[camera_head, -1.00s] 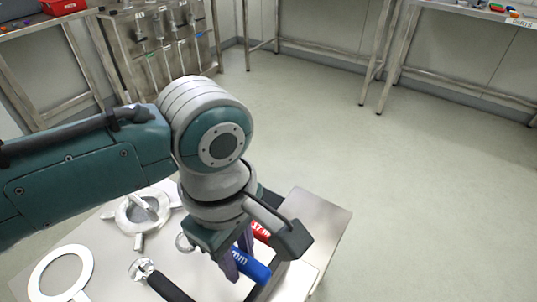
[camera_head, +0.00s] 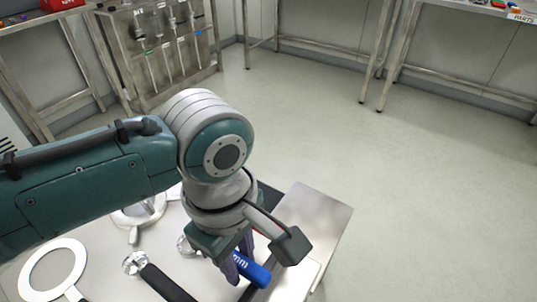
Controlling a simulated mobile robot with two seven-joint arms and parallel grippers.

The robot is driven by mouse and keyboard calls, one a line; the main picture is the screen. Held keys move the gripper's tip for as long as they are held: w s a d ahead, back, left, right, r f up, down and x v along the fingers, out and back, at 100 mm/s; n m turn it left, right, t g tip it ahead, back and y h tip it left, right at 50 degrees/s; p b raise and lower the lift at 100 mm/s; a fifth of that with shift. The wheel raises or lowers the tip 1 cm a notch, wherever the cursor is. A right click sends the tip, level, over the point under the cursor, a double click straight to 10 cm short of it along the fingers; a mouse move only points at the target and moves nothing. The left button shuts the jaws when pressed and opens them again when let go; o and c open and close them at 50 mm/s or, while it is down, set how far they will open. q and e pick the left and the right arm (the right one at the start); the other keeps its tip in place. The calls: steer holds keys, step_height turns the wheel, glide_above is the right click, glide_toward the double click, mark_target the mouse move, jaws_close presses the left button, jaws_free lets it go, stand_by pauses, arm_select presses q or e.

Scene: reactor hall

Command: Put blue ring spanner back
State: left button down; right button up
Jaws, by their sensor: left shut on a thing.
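The blue ring spanner (camera_head: 257,275) lies at the front right of the light table, its blue handle marked "mm". My left gripper (camera_head: 238,272) comes down over it from above and its purple-grey fingers are shut on the handle. A bright metal ring end (camera_head: 184,244) shows to the left of the gripper and seems to belong to this spanner. Part of the spanner is hidden behind the fingers and wrist. My right gripper is out of view.
A black-handled ring spanner (camera_head: 160,280) lies left of the gripper. A rack with hanging tools (camera_head: 165,45) stands at the back left. The floor right of the table is clear.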

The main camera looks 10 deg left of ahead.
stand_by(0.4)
arm_select(q)
steer(key=c, duration=0.6)
jaws_free()
steer(key=shift+f, duration=0.1)
step_height(320, 180, up, 6)
steer(key=p, duration=0.8)
